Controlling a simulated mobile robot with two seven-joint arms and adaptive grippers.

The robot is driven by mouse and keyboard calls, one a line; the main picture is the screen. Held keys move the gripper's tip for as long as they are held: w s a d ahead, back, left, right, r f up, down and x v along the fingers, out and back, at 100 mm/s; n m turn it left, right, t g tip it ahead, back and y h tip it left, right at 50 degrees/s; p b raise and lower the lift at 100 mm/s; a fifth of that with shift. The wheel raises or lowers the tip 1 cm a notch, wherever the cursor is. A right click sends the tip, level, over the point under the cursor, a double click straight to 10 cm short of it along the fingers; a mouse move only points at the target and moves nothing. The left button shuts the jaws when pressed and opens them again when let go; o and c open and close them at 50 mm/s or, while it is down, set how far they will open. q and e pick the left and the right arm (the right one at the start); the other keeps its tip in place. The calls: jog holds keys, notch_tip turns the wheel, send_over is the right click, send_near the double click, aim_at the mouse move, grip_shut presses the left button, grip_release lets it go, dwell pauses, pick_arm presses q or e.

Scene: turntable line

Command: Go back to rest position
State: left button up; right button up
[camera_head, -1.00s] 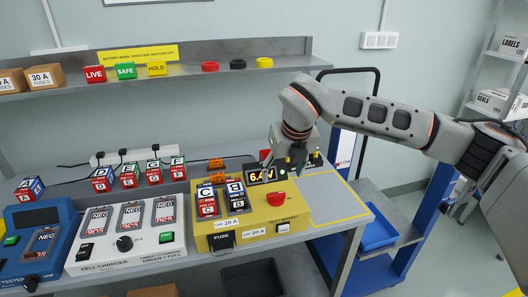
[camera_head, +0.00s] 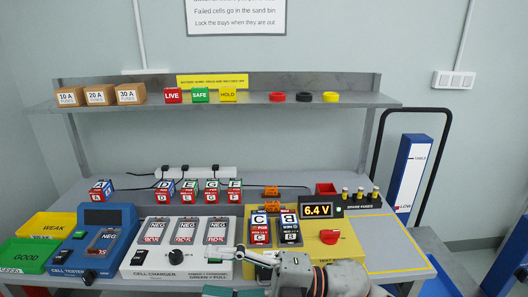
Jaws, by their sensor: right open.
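My right gripper (camera_head: 238,256) is low in the picture, with its arm folded in from the bottom right. Its fingers point left, in front of the white cell charger (camera_head: 150,262) and the yellow test station (camera_head: 352,250). It is open, with nothing visible between the fingers. It hides part of the front of the charger and the station. The station holds cells C (camera_head: 260,229) and B (camera_head: 289,228), and its display (camera_head: 317,211) reads 6.4 V.
A blue tester (camera_head: 112,222) and yellow WEAK (camera_head: 52,226) and green GOOD (camera_head: 24,254) bins stand at left. The shelf (camera_head: 350,100) holds boxes and tape rolls. A yellow-outlined area (camera_head: 385,245) at right is clear.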

jog(key=w+d+f+m+t+h, duration=0.3)
jog(key=d+f+m+t+h, duration=0.2)
jog(key=d+f+m+t, duration=0.45)
jog(key=w+d+f+m+t+h, duration=0.45)
jog(key=d+f+m+t, duration=0.2)
jog(key=m, duration=0.65)
jog(key=s+d+f+m+g+h, duration=0.2)
jog(key=s+d+f, duration=0.4)
jog(key=f, duration=0.4)
jog(key=s+d+f+m+g+h, duration=0.3)
jog(key=s+d+f+m+h, duration=0.2)
jog(key=s+f, duration=0.4)
jog(key=shift+s+d+f+g, duration=0.25)
jog(key=shift+d+f+g, duration=0.05)
jog(key=shift+d+f, duration=0.5)
